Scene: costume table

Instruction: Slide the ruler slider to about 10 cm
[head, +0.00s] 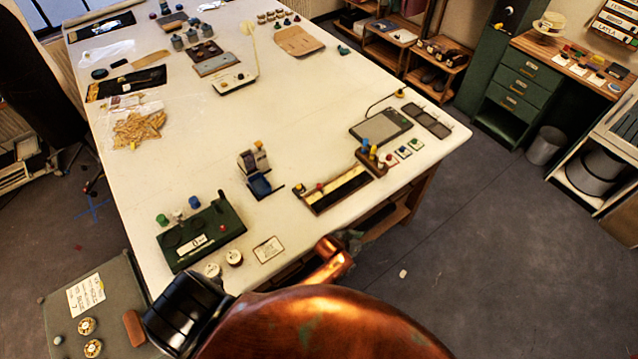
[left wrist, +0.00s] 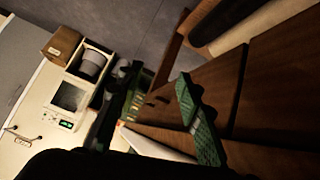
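The ruler slider (head: 336,191) lies near the front right edge of the white table in the head view. It is a dark wooden frame with a pale strip and a small red knob (head: 320,187) towards its left end. Its scale marks are too small to read. My left gripper (head: 345,243) shows only in small part, beyond the copper arm, low at the table's front edge and apart from the slider. In the left wrist view, its green toothed fingers (left wrist: 165,105) stand apart with nothing clearly between them. The right gripper is in neither view.
A green box with knobs (head: 200,235), a blue tape-dispenser-like object (head: 260,184) and a card (head: 268,250) stand left of the slider. A dark-screened pad (head: 381,128) and small coloured buttons (head: 403,152) lie behind it. The table's centre is clear.

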